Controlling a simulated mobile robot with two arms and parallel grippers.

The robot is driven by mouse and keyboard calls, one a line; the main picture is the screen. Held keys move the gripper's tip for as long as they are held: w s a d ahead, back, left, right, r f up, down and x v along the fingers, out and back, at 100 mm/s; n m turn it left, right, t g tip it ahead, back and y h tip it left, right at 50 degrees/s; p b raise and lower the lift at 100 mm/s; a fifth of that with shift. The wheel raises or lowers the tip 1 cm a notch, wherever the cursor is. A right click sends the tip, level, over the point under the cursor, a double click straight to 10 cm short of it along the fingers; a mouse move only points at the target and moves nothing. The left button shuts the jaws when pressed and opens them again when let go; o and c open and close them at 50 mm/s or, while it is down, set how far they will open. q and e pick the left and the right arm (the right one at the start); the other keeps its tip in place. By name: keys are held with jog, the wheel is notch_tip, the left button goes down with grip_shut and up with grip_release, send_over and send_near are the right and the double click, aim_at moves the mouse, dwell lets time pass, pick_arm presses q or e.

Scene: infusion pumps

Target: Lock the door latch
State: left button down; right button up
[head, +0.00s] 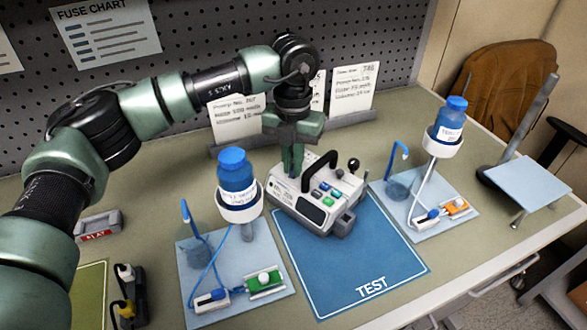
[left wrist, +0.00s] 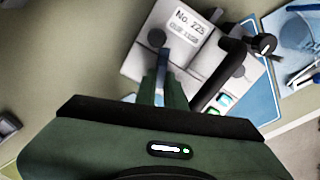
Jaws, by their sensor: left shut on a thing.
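The white infusion pump (head: 305,212) stands at the back edge of the blue TEST mat, with a black carry handle and small coloured buttons. It also shows in the left wrist view (left wrist: 205,58), with a label reading No. 225. My left gripper (head: 293,170) points down at the pump's back left, beside the handle. In the left wrist view its fingers (left wrist: 162,88) are close together at the pump's edge. They are shut on a small part there, mostly hidden by the fingers. I cannot make out the door latch clearly. My right gripper is not in view.
The blue TEST mat (head: 350,262) is bare in front of the pump. Stands with blue-capped bottles, the left bottle (head: 237,175) and the right bottle (head: 450,120), flank it. Printed cards (head: 353,90) stand behind. A red-labelled block (head: 98,226) lies at left.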

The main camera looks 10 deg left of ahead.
aim_at(292, 167)
pick_arm(q)
jog(key=shift+m+b, duration=0.8)
jog(key=shift+m, duration=1.3)
jog(key=c, duration=1.5)
grip_release()
jog(key=shift+r+b, duration=0.5)
jog(key=shift+r, duration=3.45)
